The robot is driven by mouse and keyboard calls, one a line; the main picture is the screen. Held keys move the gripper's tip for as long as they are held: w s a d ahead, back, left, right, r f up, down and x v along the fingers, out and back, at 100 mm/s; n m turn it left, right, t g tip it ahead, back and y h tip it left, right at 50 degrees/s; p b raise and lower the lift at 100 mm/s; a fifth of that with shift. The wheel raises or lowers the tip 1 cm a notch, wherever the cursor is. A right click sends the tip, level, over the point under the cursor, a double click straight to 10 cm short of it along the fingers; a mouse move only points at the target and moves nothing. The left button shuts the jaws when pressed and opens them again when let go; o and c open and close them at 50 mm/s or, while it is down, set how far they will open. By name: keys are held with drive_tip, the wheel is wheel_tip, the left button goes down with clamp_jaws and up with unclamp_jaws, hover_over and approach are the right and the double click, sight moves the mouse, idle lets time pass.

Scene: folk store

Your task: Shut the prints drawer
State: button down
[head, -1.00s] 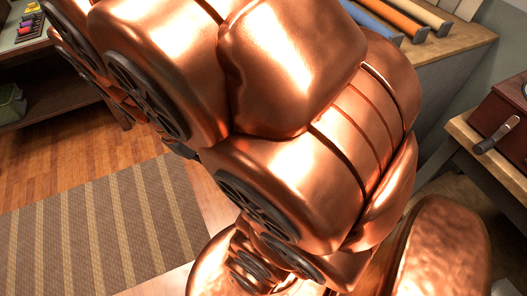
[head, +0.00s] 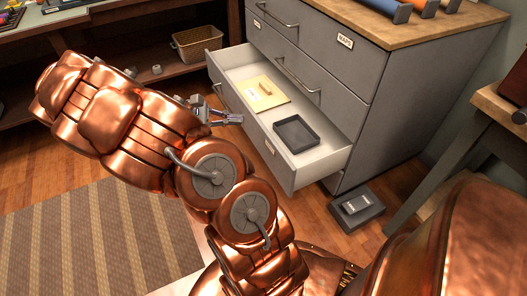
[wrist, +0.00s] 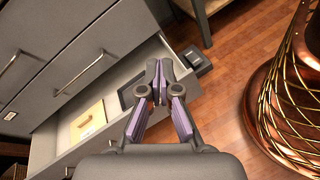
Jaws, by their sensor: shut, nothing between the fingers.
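A grey cabinet (head: 400,100) stands at the upper right in the head view, with its low drawer (head: 325,158) pulled well out. The drawer's label (head: 270,146) is too small to read. Inside lie a tan folder-like item (head: 255,93) and a dark shallow tray (head: 297,132). My gripper (head: 240,118) is shut and empty, in front of the drawer's outer face near its middle. In the wrist view my gripper (wrist: 158,92) overlaps the drawer's front edge. I cannot tell whether it touches. The drawer (wrist: 65,160) also shows there at the left.
Two drawers above are shut; one has a MAPS label (head: 345,43). A dark box (head: 357,207) lies on the floor beside the cabinet. A wooden-topped stand (head: 500,105) is at the right. A striped rug (head: 100,240) and open wooden floor lie at the left.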

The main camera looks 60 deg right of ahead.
drive_tip(key=w+d+f+n+h+b, duration=0.2)
drive_tip(key=f+b, duration=0.1)
drive_tip(key=f, duration=0.4)
drive_tip(key=w+d+f+n+h+b, duration=0.1)
drive_tip(key=w+d+f+n+b, duration=0.15)
drive_tip(key=f, duration=0.35)
drive_tip(key=n+h+b, duration=0.3)
drive_tip(key=n+b, duration=0.1)
drive_tip(key=b, duration=0.2)
approach(270, 140)
drive_tip(key=shift+t, duration=0.4)
drive_tip(key=b+x, duration=0.2)
drive_tip(key=x, duration=0.1)
drive_tip(key=b+x, duration=0.2)
drive_tip(key=x, duration=0.2)
drive_tip(key=shift+s+r+b, duration=0.15)
drive_tip(key=shift+r+b, duration=0.1)
drive_tip(key=shift+b, duration=0.1)
drive_tip(key=shift+d+m, duration=0.1)
drive_tip(key=shift+m, duration=0.15)
